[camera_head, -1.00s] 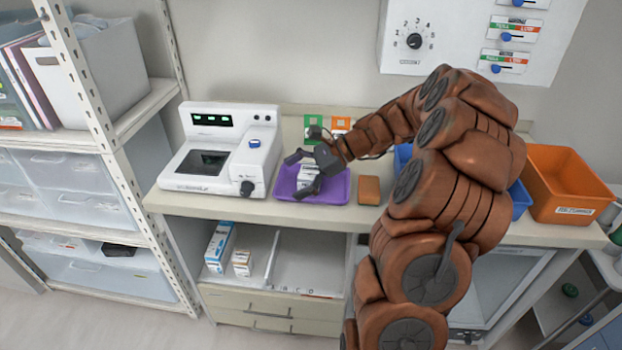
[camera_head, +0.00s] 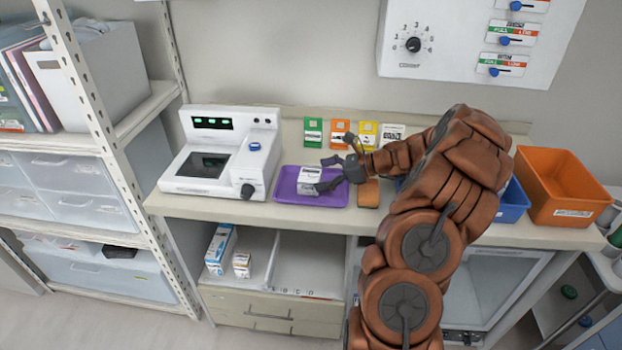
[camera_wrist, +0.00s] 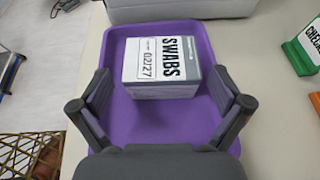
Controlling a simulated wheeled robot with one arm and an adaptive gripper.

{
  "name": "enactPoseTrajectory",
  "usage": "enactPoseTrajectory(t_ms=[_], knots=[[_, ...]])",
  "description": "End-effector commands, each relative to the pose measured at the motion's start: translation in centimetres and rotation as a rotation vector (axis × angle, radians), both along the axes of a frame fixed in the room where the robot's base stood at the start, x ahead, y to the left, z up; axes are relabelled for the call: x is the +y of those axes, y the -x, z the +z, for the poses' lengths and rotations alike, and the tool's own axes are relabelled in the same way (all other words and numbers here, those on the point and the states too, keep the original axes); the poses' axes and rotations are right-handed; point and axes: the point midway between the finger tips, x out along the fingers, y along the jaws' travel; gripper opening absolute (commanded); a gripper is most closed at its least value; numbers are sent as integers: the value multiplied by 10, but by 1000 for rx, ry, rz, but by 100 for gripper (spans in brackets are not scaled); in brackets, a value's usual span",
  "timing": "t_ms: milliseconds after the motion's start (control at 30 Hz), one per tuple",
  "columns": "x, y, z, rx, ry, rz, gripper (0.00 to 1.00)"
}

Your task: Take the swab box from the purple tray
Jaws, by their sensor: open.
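The tray (camera_head: 288,195) lies on the counter beside the white machine. My gripper (camera_wrist: 162,108) is open, with its fingers spread on either side of the box's near end. In the wrist view the box lies ahead of and between the fingers, with gaps on both sides. In the head view my gripper (camera_head: 325,174) is low at the box's right side.
A white machine (camera_head: 222,150) stands left of the tray. A brown block (camera_head: 369,193) lies to its right, partly behind my arm. Several coloured cards stand behind, including a green one (camera_head: 313,132). Blue (camera_head: 515,203) and orange (camera_head: 562,188) bins stand further right.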

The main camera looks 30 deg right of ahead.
Motion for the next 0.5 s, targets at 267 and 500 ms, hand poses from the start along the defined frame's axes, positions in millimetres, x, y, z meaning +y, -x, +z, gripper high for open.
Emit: enactPoseTrajectory(t_ms=[267, 500], knots=[[22, -23, -14, 1, -3, 4, 100], [22, -24, -15, 1, -1, 3, 98]])
